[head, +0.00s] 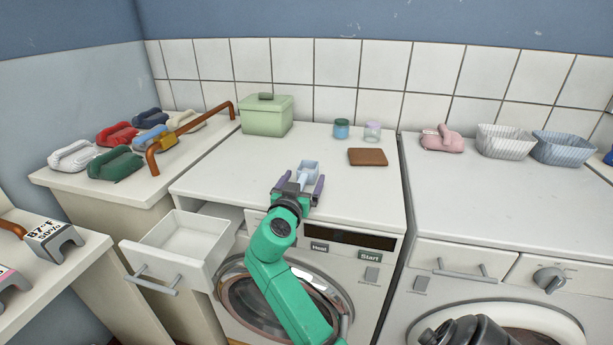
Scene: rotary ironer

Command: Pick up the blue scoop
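The light blue scoop (309,167) lies on the white top of the middle machine (235,178), near its front middle.
An open white drawer (178,248) juts out at the left. Several irons (117,164) crowd the left counter. The machine top around the scoop is clear.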

